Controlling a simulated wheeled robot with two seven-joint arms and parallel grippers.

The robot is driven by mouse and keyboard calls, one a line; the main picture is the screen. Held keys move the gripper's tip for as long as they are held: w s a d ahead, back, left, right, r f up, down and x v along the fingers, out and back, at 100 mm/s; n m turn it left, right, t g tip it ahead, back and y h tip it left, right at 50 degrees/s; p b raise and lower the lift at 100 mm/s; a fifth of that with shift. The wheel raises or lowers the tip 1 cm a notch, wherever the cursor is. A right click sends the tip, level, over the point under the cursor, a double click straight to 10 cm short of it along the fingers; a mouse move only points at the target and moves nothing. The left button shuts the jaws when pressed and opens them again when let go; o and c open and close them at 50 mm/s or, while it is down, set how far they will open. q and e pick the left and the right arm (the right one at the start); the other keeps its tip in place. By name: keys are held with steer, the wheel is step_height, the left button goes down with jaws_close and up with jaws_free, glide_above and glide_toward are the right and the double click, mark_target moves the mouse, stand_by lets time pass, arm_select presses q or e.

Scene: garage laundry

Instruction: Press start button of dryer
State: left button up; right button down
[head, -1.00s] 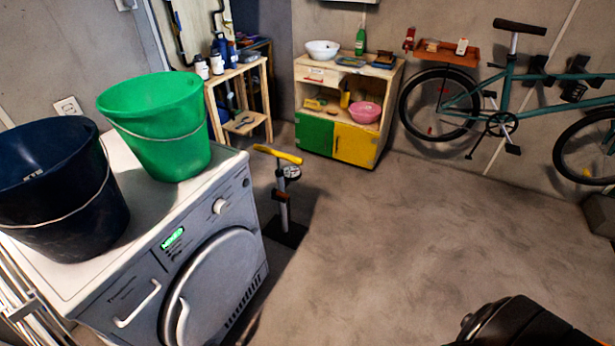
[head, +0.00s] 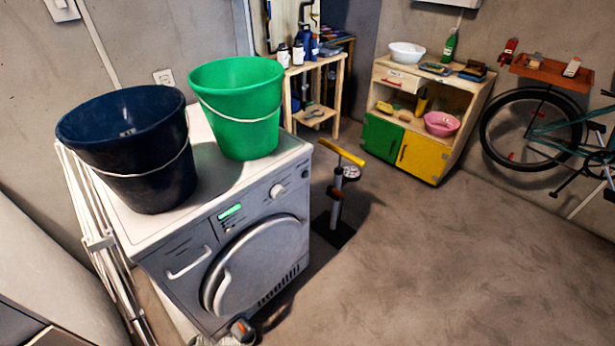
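The dryer (head: 190,262) stands left of the middle, its front turned toward the lower right. Its round door (head: 255,265) looks closed. The front panel has a lit green display (head: 229,212) and a round knob (head: 277,191) to its right. Small dark marks sit just below the display; I cannot tell which one is the start button. I cannot make out either of my grippers in the head view.
A navy bucket (head: 140,165) and a green bucket (head: 240,110) stand on the dryer. A folded white rack (head: 95,235) leans at its left. A floor pump (head: 337,205) stands to its right. A small grey-orange item (head: 241,329) shows low in front. The floor at right is clear.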

arm_select(q)
steer(key=shift+w, duration=0.15)
jaws_close()
